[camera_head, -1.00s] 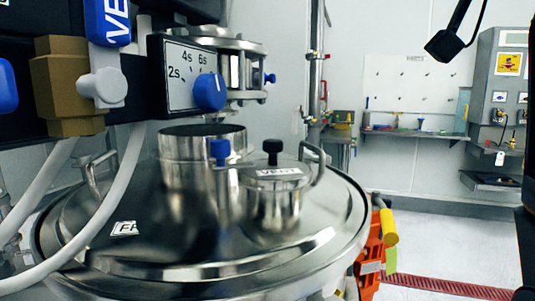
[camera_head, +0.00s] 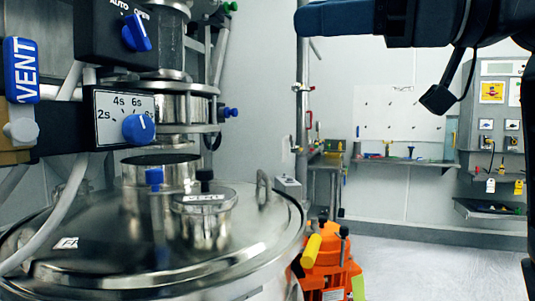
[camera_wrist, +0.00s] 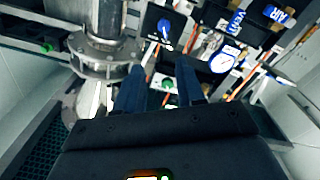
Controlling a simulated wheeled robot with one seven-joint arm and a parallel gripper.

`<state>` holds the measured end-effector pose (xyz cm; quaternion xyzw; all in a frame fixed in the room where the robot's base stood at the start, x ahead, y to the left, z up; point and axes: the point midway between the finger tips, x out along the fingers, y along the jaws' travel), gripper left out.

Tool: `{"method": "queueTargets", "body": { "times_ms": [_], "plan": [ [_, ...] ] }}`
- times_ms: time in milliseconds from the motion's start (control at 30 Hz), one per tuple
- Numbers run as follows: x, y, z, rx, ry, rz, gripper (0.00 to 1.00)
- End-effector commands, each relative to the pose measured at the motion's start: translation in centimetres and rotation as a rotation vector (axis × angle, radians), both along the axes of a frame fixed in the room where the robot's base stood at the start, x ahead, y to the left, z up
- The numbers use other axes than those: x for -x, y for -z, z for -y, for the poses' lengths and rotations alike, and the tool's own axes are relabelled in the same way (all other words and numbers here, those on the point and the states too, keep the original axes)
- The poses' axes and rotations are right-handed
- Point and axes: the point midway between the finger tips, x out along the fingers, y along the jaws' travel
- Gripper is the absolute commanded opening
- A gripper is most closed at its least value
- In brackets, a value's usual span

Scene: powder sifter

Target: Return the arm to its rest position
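My arm reaches in from the upper right of the head view, with a dark cable hanging from it. The blue end of my gripper (camera_head: 335,18) points left at the top of the picture, high above the floor and apart from the sifter. In the wrist view, the two dark blue fingers of my gripper (camera_wrist: 160,88) stand apart with nothing between them. Beyond them is a control panel with a blue knob (camera_wrist: 164,28) and a green button (camera_wrist: 168,83). Part of my arm is cut off by the picture's top and right edges.
The steel sifter lid (camera_head: 110,258) fills the lower left, under a panel with a blue dial (camera_head: 139,130). An orange device (camera_head: 328,268) stands beside the lid. A workbench (camera_head: 400,161) and tool wall are at the back. The floor (camera_head: 430,265) between is clear.

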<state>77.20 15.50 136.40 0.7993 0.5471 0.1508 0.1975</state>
Motion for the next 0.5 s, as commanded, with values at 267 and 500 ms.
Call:
{"method": "queueTargets", "body": {
  "times_ms": [267, 500],
  "plan": [
    [-1.6, 2.1, 0.7, -0.087, 0.040, -0.058, 0.38],
    [-3.6, 5.5, 1.5, -0.204, 0.107, -0.140, 0.38]
  ]
}}
